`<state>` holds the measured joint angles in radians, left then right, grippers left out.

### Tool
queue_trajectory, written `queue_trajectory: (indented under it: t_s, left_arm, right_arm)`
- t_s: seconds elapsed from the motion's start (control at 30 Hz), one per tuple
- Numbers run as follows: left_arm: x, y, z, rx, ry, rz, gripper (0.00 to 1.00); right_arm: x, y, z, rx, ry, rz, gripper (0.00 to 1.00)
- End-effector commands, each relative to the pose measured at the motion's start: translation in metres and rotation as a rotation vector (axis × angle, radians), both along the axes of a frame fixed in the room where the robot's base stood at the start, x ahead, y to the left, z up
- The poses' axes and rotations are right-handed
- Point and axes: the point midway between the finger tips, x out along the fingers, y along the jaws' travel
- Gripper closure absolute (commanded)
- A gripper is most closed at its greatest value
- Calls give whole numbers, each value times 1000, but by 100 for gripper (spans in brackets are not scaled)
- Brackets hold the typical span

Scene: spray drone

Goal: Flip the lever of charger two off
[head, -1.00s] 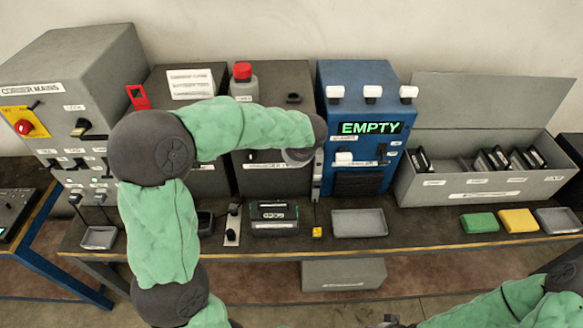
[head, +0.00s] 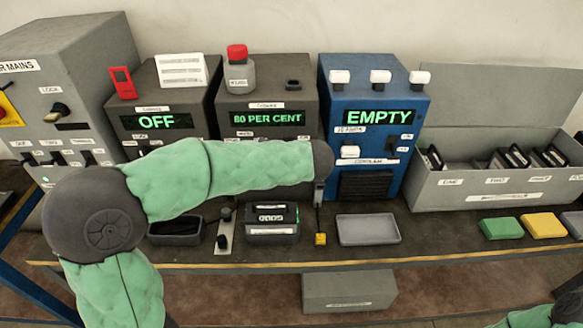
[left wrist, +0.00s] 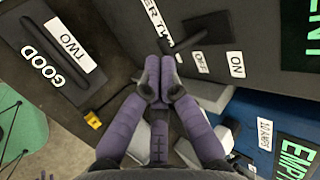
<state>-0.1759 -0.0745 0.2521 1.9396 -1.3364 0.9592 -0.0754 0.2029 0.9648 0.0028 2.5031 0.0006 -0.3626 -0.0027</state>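Charger two (head: 267,85) is the dark grey box in the middle, with a green "80 PER CENT" display. My left forearm covers its lower front in the head view. In the left wrist view its dark lever (left wrist: 210,30) stands by the "TWO" label, with an "OFF" tag (left wrist: 202,63) and an "ON" tag (left wrist: 236,64) beside it. I cannot tell which tag it is set to. My left gripper (left wrist: 160,72) has its purple fingertips together, with nothing visible between them, just short of the lever. The gripper is hidden in the head view. My right gripper is out of view.
A blue cooler (head: 370,125) reading "EMPTY" stands close on the right. Another charger (head: 155,122) reading "OFF" stands on the left. A battery (head: 270,222), a yellow plug (head: 320,239) and a grey tray (head: 367,229) lie on the bench in front.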

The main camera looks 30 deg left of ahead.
Motion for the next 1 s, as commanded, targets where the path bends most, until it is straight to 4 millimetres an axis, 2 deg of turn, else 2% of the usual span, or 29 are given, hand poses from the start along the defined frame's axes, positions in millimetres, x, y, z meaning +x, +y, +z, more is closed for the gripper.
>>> queue_trajectory:
  t_s: [0.6, 1.0]
  left_arm:
    - [1, 0, 19, 0, -2, 0, 100]
    - [1, 0, 19, -1, 0, -1, 100]
  right_arm:
    - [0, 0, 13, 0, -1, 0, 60]
    - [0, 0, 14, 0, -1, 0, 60]
